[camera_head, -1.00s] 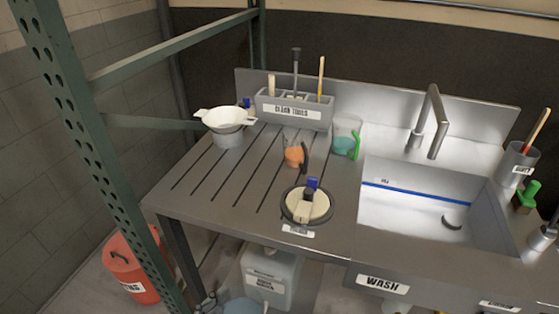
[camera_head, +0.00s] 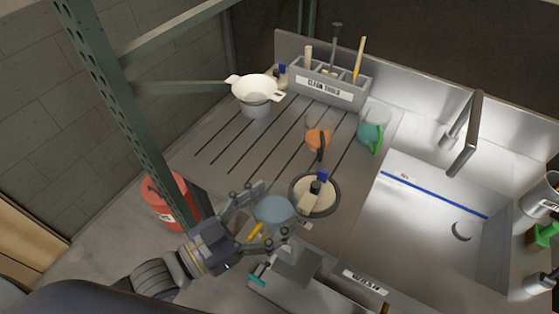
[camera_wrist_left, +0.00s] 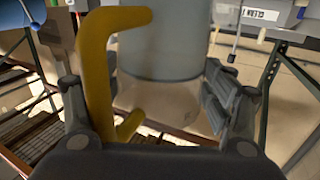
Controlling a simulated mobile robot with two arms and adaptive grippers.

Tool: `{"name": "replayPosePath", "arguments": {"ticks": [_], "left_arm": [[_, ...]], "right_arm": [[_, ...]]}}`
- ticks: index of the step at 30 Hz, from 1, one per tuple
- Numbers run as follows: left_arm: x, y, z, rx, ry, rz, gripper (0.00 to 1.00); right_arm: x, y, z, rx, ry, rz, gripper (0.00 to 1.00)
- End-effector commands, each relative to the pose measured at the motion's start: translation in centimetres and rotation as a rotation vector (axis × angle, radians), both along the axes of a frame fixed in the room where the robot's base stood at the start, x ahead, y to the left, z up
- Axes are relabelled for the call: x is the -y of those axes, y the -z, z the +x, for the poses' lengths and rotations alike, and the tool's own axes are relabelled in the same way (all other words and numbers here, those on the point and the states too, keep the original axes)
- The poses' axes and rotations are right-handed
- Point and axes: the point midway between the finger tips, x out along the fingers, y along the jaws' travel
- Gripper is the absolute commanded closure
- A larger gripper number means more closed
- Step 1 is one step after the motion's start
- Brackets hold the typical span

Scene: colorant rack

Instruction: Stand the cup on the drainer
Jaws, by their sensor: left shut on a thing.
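My left gripper (camera_head: 264,216) is shut on the cup (camera_head: 274,208), held in front of the counter's near edge, left of the round opening. The cup has a blue-grey part on top and a yellow handle. In the left wrist view, the cup (camera_wrist_left: 165,45) stands between the fingers (camera_wrist_left: 155,100), its blue-grey part above and a clear part below, with the handle at left. The grooved drainer (camera_head: 215,150) is the left part of the steel counter. My right gripper is not in view.
On the counter stand a white strainer (camera_head: 255,88), an orange cup (camera_head: 317,139), a teal cup with green handle (camera_head: 369,134) and a tool caddy (camera_head: 330,85). A round opening (camera_head: 334,205) holds a brush. The sink (camera_head: 430,215) is at right. The drainer's left middle is clear.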

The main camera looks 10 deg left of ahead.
Motion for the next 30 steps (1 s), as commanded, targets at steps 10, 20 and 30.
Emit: {"name": "replayPosePath", "arguments": {"ticks": [10,20,30], "left_arm": [[-1.4,0.3,6.3,0.006,0.0,0.001,0.58],[-2.5,0.8,11.3,0.006,0.0,-0.001,0.58],[-2.9,1.6,13.1,0.0,-0.001,-0.001,0.58]], "right_arm": [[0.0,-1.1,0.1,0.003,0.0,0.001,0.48],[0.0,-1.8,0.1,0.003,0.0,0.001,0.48],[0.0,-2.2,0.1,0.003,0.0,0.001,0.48]]}}
